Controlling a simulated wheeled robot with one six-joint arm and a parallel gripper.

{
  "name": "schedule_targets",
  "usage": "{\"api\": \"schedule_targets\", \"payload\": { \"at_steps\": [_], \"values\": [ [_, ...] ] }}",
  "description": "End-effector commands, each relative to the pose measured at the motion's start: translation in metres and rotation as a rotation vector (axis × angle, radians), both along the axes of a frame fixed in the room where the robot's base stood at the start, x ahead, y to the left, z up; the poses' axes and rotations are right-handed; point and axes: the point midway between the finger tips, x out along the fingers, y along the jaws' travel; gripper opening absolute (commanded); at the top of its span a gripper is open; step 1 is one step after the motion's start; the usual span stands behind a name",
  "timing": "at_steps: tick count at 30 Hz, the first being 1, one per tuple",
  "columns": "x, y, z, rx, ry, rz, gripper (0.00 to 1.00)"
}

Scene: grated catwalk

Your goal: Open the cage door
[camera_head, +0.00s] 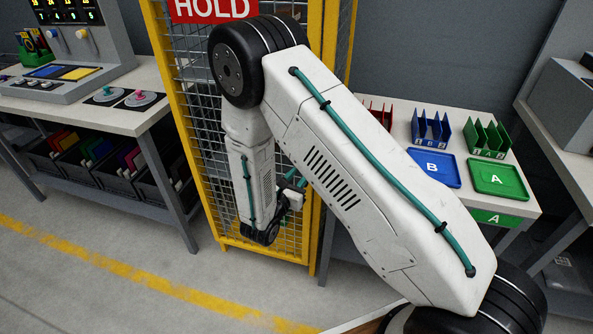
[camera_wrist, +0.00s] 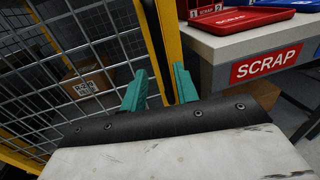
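The cage door (camera_head: 262,215) is a grey wire mesh panel in a yellow frame, under a red HOLD sign (camera_head: 212,8). It looks shut in the head view, though my arm covers much of it. My gripper (camera_head: 294,181) is low in front of the door's right side. In the wrist view, the teal fingers of my gripper (camera_wrist: 159,84) are spread apart. The yellow door edge (camera_wrist: 152,50) and a second yellow post (camera_wrist: 172,45) show between and beyond them. I cannot tell whether the fingers touch the frame. No handle is clearly visible.
A cardboard box (camera_wrist: 86,82) with a printed code shows behind the mesh. A bench with a red SCRAP tray (camera_wrist: 240,18) and blue (camera_head: 434,168) and green (camera_head: 497,179) trays stands right of the cage. A console bench (camera_head: 120,118) stands left. Floor in front is clear.

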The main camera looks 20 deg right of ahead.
Motion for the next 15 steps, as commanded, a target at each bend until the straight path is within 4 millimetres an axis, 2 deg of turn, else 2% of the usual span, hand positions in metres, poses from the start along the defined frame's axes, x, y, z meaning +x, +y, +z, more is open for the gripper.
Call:
{"api": "schedule_targets", "payload": {
  "at_steps": [3, 7, 15],
  "values": [
    [0.013, -0.019, 0.000, 0.001, -0.001, -0.009, 0.30],
    [0.024, -0.033, 0.000, 0.001, -0.001, -0.012, 0.30],
    [0.031, -0.038, 0.000, 0.001, 0.001, -0.008, 0.30]
  ]
}}
